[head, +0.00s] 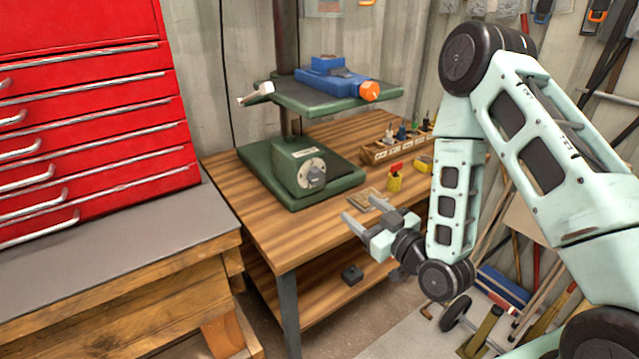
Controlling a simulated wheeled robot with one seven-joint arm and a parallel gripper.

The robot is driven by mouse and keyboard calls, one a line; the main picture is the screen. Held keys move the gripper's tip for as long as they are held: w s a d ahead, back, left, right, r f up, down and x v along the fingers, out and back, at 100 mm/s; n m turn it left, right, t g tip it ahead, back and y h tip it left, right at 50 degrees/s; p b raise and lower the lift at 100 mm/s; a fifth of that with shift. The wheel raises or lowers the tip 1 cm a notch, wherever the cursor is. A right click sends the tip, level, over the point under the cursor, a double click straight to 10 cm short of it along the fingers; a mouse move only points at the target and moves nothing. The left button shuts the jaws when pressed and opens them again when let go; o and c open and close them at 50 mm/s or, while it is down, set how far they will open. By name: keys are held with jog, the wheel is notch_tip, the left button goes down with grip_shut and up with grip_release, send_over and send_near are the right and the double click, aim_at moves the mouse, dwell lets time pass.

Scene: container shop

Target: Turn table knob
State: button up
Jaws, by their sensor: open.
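A green drill press stands on the wooden workbench (240,209). Its green table (345,104) carries a blue vise (325,75) with an orange knob (370,91) at the right end. A pale handle (257,93) sticks out at the left side of the table; I cannot tell which of these is the table knob. The green base (340,184) has a round grey plate on its front. My gripper (350,222) is open and empty. It is in front of the base and lower than the table, near the bench's front edge, apart from the press.
A red drawer cabinet (85,110) stands on a grey-topped bench at the left. Boards and tools lean at the right.

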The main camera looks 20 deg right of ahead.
aim_at(318, 177)
jog(key=b+x, duration=0.4)
jog(key=x, duration=1.2)
jog(key=shift+w+a+f+b, duration=0.1)
jog(key=shift+w+a+b, duration=0.05)
jog(key=shift+w+b, duration=0.25)
jog(key=c, duration=1)
